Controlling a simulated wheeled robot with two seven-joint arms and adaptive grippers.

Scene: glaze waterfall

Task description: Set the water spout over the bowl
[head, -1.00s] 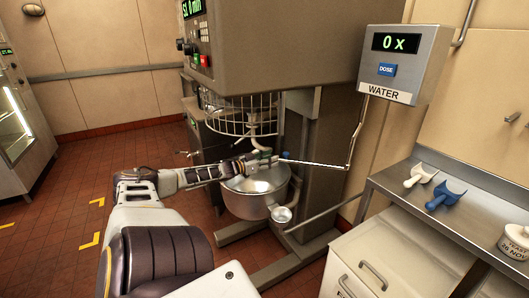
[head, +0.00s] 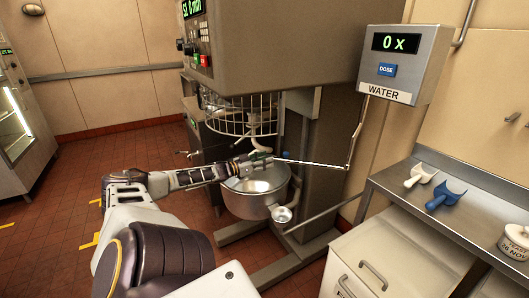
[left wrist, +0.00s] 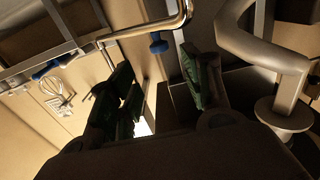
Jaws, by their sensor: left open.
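The water spout (head: 318,164) is a thin metal pipe that drops from the WATER box and bends left toward the mixer bowl. The steel bowl (head: 257,203) sits under the mixer. My left gripper (head: 266,158) is above the bowl's back rim, close to the spout's left end. In the left wrist view its green-padded fingers (left wrist: 165,92) are apart with nothing gripped between them. The bent spout pipe (left wrist: 148,29) crosses ahead of the fingertips, with a small blue knob (left wrist: 158,45) by it. The exact gap is hard to tell. My right gripper is out of view.
The mixer's wire guard (head: 240,115) and hook hang just above my left gripper; the hook (left wrist: 285,85) is close at right in the wrist view. The WATER box (head: 391,64) reads 0. A counter (head: 465,215) with white and blue scoops is at right. Floor at left is open.

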